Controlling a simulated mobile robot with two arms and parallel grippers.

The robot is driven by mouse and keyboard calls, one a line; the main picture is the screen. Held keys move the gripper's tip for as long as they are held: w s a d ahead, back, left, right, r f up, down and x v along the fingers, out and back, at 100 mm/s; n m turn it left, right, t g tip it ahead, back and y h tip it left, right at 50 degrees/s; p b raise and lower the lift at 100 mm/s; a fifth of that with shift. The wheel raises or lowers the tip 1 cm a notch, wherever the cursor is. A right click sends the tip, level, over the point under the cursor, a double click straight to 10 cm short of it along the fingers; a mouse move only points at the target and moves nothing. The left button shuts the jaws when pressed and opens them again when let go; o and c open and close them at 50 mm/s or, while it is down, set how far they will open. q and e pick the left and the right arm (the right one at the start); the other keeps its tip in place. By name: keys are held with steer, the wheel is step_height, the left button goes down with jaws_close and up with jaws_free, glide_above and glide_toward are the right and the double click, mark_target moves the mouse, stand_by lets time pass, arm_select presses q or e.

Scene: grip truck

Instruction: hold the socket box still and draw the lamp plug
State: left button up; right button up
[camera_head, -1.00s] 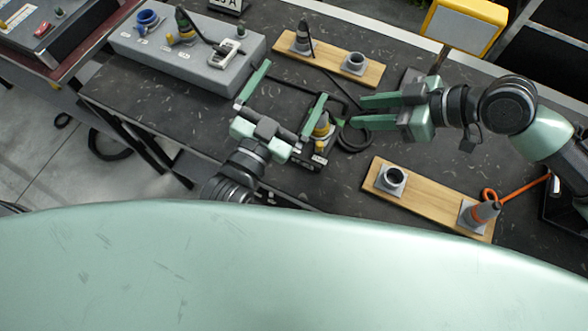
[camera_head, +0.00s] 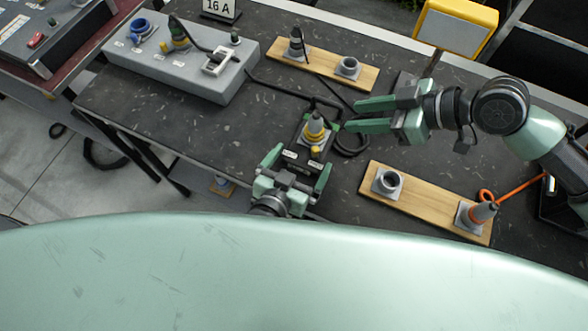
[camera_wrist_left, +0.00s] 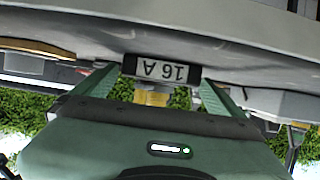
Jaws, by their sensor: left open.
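A small dark socket box (camera_head: 302,140) with a grey and yellow plug (camera_head: 313,127) standing upright in its top sits mid-table. My left gripper (camera_head: 300,164) is open, with its fingers on either side of the near part of the box; I cannot tell whether they touch it. In the left wrist view its fingers (camera_wrist_left: 157,88) are apart, with an upside-down "16 A" label and a yellow part between them. My right gripper (camera_head: 352,115) is open and empty, just right of the plug, pointing left. Which plug is the lamp's is not clear.
A grey socket panel (camera_head: 215,85) with several plugs stands at left, a "16 A" sign (camera_head: 221,9) behind it. Wooden boards with sockets lie at the back (camera_head: 325,66) and front right (camera_head: 420,203). A yellow lamp (camera_head: 455,27) stands back right. Black cable loops beside the box.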

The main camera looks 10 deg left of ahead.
arm_select(q)
steer(key=shift+x, duration=0.95)
steer(key=shift+c, duration=0.3)
steer(key=c, duration=1.9)
arm_select(e)
steer(key=shift+o, duration=0.3)
